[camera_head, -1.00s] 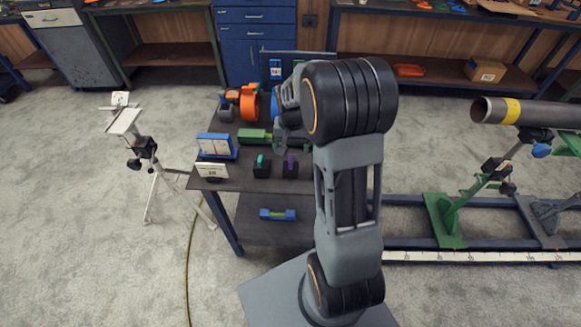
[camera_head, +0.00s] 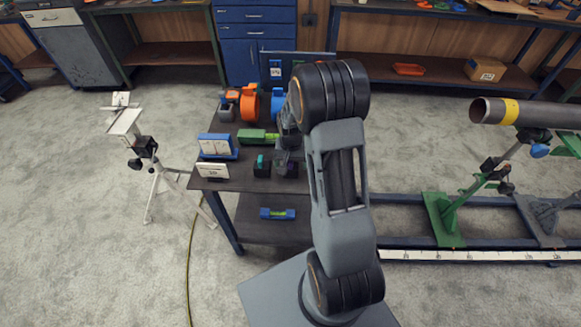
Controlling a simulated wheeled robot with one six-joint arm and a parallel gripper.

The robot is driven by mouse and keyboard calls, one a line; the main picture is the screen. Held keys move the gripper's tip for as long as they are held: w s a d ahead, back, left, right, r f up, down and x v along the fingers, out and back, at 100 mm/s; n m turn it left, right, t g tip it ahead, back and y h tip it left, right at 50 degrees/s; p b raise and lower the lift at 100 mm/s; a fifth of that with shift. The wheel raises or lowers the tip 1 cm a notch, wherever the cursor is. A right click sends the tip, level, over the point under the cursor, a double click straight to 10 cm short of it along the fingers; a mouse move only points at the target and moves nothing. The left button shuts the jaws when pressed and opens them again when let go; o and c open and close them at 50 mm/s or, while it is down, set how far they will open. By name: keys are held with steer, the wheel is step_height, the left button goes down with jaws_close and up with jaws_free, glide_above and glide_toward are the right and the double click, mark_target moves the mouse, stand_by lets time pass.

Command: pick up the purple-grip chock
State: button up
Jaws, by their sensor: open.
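The purple-grip chock (camera_head: 291,173) is a small black block near the front edge of the dark work table (camera_head: 238,184). My gripper (camera_head: 286,163) is over it and hides most of its purple grip. The jaws are open and small in this view, and I cannot tell whether they are around the chock or just above it. A similar black chock with a teal grip (camera_head: 261,163) stands close to the left of it.
A green tool (camera_head: 252,136) lies behind the chocks. A blue-framed box (camera_head: 217,147) and a white label card (camera_head: 212,170) stand at left. Orange (camera_head: 249,103) and blue tools are at the back. A steel pipe (camera_head: 530,112) rests on stands at right.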

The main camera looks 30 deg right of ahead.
steer(key=c, duration=1)
steer(key=shift+c, duration=0.6)
steer(key=shift+r, duration=0.15)
